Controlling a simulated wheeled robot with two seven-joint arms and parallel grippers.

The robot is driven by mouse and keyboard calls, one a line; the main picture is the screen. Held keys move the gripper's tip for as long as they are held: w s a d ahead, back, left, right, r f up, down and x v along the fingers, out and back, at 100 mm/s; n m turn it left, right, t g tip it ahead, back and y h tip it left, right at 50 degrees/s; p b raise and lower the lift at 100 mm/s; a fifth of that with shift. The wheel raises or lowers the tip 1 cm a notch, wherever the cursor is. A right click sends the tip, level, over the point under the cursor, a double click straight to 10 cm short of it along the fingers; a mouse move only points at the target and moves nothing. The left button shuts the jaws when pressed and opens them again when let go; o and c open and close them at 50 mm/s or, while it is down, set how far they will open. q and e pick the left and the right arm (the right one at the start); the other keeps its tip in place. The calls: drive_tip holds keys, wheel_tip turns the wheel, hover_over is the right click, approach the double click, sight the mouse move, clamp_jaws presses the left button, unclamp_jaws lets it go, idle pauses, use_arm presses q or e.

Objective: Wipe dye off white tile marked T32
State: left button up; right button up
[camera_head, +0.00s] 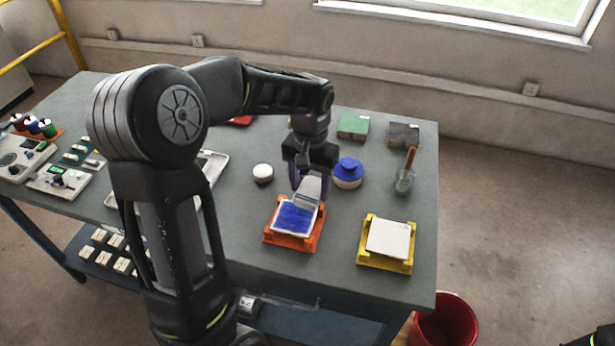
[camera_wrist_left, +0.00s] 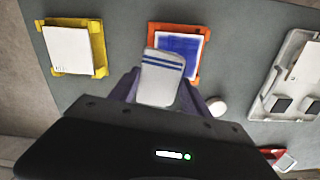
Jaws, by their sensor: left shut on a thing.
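My left gripper (camera_head: 308,176) is shut on a folded white cloth (camera_head: 308,190), which shows two blue stripes in the left wrist view (camera_wrist_left: 160,80). The cloth hangs over the far edge of a tile covered in blue dye (camera_head: 295,217); I cannot tell if it touches. This tile sits in an orange holder (camera_head: 290,241) and also shows in the wrist view (camera_wrist_left: 184,46). A clean white tile (camera_head: 388,238) sits in a yellow holder (camera_head: 385,263). Its small marking in the wrist view is too small to read, and no T32 label is legible. My right gripper is not visible.
A round blue-topped pad (camera_head: 348,170), a white round object (camera_head: 263,173) and a wooden-handled scraper (camera_head: 407,172) stand nearby. Green (camera_head: 353,126) and dark (camera_head: 404,134) blocks lie behind. A grey tray (camera_head: 213,167) is left. A red bucket (camera_head: 447,322) stands on the floor.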

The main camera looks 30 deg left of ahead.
use_arm(q)
drive_tip(key=shift+s+a+r, duration=0.1)
drive_tip(key=shift+s+a, duration=0.1)
drive_tip(key=shift+a, duration=0.05)
